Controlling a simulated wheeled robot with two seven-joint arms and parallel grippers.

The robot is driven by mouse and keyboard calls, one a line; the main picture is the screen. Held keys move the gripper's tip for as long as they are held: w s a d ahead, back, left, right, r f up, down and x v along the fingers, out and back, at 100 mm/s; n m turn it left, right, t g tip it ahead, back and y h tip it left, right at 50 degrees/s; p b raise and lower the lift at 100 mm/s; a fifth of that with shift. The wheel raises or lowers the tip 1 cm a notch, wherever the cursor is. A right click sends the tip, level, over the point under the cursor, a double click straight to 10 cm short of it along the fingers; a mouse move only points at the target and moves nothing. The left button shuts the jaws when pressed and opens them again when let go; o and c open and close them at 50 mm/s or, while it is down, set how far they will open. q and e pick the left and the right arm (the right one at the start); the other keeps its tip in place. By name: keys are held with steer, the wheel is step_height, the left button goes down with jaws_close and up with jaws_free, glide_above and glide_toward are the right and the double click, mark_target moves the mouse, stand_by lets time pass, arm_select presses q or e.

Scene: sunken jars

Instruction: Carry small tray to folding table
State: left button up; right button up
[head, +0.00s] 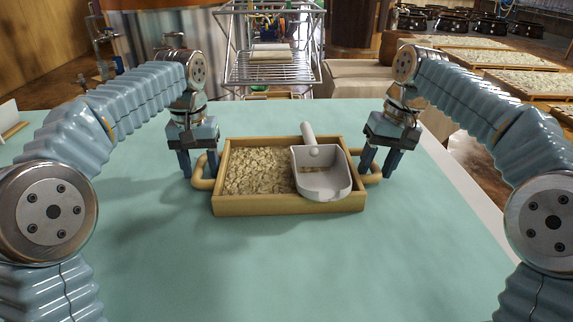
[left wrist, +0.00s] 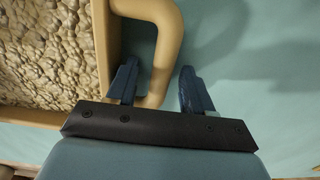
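The small wooden tray (head: 290,204) rests on a teal-topped table (head: 270,270), with a rounded handle at each end. It holds pale flakes (head: 258,170) and a white scoop (head: 322,180) on its right side. My left gripper (head: 197,168) is at the left handle (head: 199,183). In the left wrist view its fingers (left wrist: 160,90) are spread, with the handle (left wrist: 165,50) between them and a gap to the right finger. My right gripper (head: 379,165) is at the right handle (head: 373,179), fingers apart. I cannot tell which surface is the folding table.
A wire rack (head: 270,65) stands behind the table. Several flake-filled trays (head: 525,83) and dark pots (head: 490,22) are at the back right. A tan box-like seat (head: 358,80) is behind the table. The teal top is clear in front of the tray.

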stand_by(0.4)
arm_select(q)
step_height(320, 180, up, 7)
steer(key=shift+f, duration=0.1)
steer(key=shift+r, duration=0.3)
arm_select(e)
steer(key=shift+r, duration=0.2)
step_height(320, 180, up, 7)
steer(key=d, duration=0.1)
steer(key=shift+d, duration=0.2)
